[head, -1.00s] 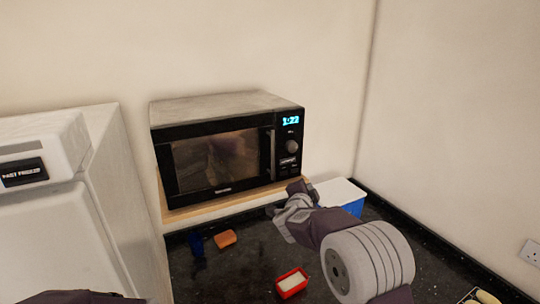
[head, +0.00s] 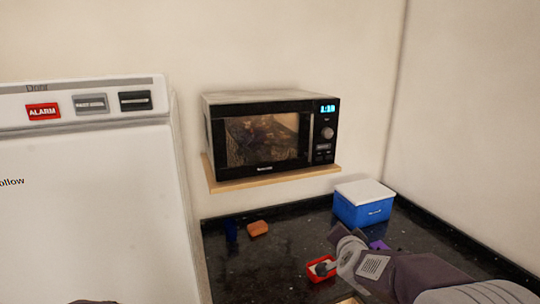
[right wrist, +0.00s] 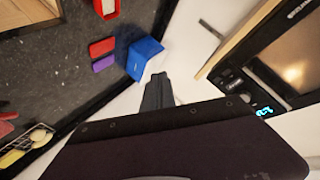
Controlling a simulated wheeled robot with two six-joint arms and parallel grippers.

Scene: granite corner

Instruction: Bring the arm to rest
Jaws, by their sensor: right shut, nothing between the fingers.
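My right arm comes in from the lower right of the head view. Its gripper (head: 341,236) is over the dark counter, in front of the blue box. In the right wrist view the fingers (right wrist: 158,90) are together with nothing between them. They point toward the pale wall and the blue box. My left gripper is not in view.
A black microwave (head: 268,138), door shut and display lit, stands on a wooden shelf (head: 280,178). A blue box with a white lid (head: 363,204), an orange block (head: 258,229) and a red container (head: 315,276) are on the counter (head: 265,270). A white appliance (head: 85,210) stands left.

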